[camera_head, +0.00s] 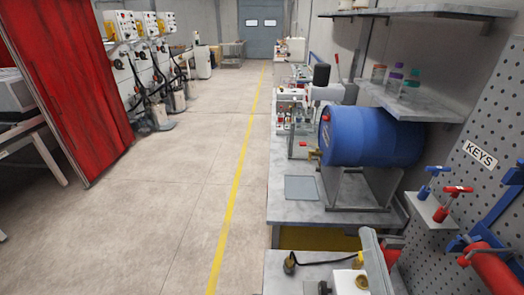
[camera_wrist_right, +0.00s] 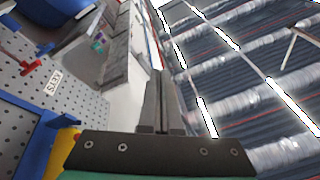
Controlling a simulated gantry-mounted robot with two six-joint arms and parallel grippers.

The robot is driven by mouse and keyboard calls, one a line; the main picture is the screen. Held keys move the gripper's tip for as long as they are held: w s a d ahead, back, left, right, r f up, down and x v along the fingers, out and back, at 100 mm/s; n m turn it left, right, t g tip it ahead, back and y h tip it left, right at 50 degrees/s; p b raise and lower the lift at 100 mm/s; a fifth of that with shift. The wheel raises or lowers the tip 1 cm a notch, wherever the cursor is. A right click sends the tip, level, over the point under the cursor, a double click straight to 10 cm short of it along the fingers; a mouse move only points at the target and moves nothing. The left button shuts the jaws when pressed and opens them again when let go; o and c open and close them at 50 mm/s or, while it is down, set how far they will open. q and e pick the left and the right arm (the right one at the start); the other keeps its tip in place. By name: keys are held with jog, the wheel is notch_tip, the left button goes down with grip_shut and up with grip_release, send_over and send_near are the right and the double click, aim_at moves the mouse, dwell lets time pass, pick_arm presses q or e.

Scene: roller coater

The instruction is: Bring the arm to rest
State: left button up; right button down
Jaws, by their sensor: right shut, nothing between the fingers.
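My right gripper (camera_wrist_right: 160,74) shows in the right wrist view, with its two dark fingers pressed together and nothing between them. The fingers point up in that picture, past a shelf and towards the ceiling with its bright light strips. I cannot make out the right gripper clearly in the head view. My left gripper is in neither view.
A perforated board with a KEYS sign (camera_head: 480,155) stands at the right, with red-and-blue keys (camera_head: 453,204) on a small ledge. A blue drum (camera_head: 372,138) lies on a stand on the bench. A red curtain (camera_head: 75,80) hangs left. The floor aisle is clear.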

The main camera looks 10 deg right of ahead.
jog(key=s+a+r+n+t+y+p, duration=0.1)
jog(key=a+r+n+t+y+p, duration=0.2)
jog(key=r, duration=1)
jog(key=s+r+n+t+y+p, duration=0.15)
jog(key=r+n+p, duration=0.3)
jog(key=r, duration=0.85)
jog(key=a+r+n+t+y+p, duration=0.25)
jog(key=r+p, duration=0.25)
jog(key=r, duration=0.8)
notch_tip(320, 180, down, 29)
jog(key=b, duration=2.9)
jog(key=shift+d+y, duration=0.3)
